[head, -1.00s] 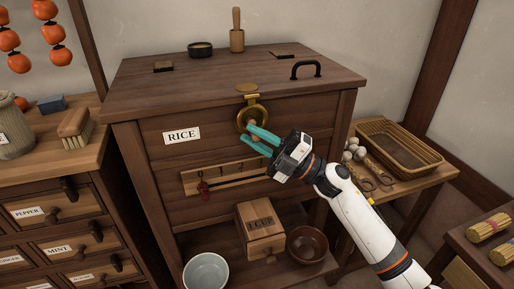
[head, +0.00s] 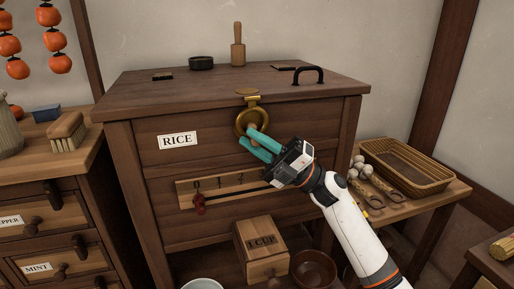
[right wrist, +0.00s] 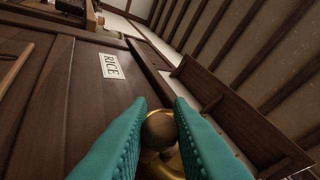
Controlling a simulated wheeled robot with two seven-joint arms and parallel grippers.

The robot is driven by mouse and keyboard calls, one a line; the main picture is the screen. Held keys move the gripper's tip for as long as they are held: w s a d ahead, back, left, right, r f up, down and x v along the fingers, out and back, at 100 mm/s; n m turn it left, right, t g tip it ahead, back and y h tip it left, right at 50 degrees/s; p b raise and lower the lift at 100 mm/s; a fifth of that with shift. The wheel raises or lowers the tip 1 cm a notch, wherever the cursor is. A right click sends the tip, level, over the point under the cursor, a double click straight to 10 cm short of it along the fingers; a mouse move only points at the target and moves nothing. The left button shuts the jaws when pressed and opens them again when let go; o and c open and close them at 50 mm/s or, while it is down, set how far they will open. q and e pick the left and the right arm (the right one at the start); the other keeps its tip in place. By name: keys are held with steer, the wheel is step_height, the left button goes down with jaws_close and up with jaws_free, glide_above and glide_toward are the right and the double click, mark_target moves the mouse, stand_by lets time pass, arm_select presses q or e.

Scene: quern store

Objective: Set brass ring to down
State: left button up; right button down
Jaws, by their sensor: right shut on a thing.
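The brass ring (head: 239,118) hangs from a brass hinge plate at the top of the rice chest's front, (head: 170,100) is a bare part of that chest. The ring points down and lies around a round wooden knob (right wrist: 160,127). My right gripper (head: 247,136) has its teal fingers at the ring's lower part. It is shut on the brass ring (right wrist: 178,158), close against the knob. The fingers hide part of the ring, so the exact contact is hard to see. My left gripper is not in view.
A slider with a red tag (head: 198,204) sits below the fingers. A one-cup wooden box (head: 262,255) and a brown bowl (head: 314,269) stand lower down. A wicker basket (head: 405,170) is at right. A black handle (head: 307,75) is on the lid.

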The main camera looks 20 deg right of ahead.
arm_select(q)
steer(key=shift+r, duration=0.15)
arm_select(e)
steer(key=shift+w+d+r, duration=0.15)
steer(key=shift+d+r, duration=0.1)
steer(key=shift+r, duration=0.05)
steer(key=c, duration=1.3)
jaws_free()
steer(key=shift+c, duration=0.2)
steer(key=shift+a+f, duration=0.1)
steer(key=shift+f, duration=0.05)
steer(key=shift+w+f, duration=0.2)
steer(key=shift+w, duration=0.1)
steer(key=shift+s+f, duration=0.1)
steer(key=shift+s, duration=0.1)
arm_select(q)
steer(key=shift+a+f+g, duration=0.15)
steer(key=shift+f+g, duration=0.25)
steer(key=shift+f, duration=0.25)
arm_select(e)
steer(key=v, duration=1.1)
steer(key=shift+d+f, duration=0.2)
steer(key=shift+d, duration=0.15)
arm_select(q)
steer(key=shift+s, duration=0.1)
